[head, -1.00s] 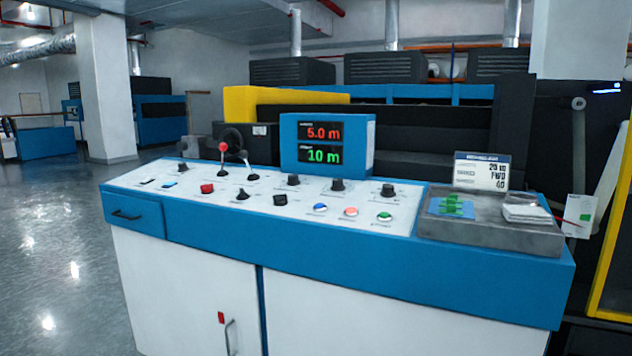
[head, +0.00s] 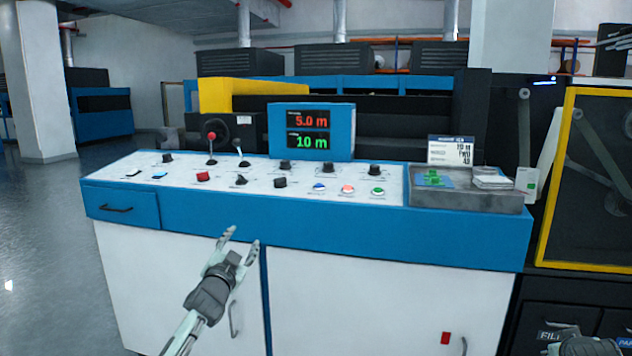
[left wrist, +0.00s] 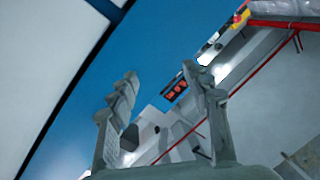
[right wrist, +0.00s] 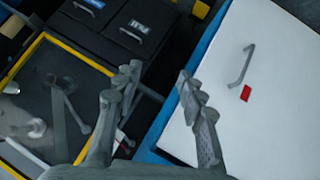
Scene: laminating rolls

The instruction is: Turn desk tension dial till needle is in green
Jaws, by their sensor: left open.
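The control desk (head: 330,235) has a white sloped panel (head: 120,170) with several black knobs, among them a back-row knob (head: 285,166), another (head: 328,167) and one at the right (head: 375,170). Their labels are too small to read, so I cannot tell which is the tension dial. No needle or green band can be made out. My left gripper (head: 241,240) is open and empty in front of the desk's blue front, below the panel. My right gripper is only partly visible at the head view's lower right; the right wrist view shows it open (right wrist: 158,73) and empty.
A display (head: 313,131) reading 5.0 m and 10 m stands behind the panel. A red-knobbed lever (head: 211,136) and coloured buttons (head: 348,189) are on it. A grey tray (head: 465,200) sits at the right end. A yellow-framed guard (head: 556,180) stands further right. Floor at left is clear.

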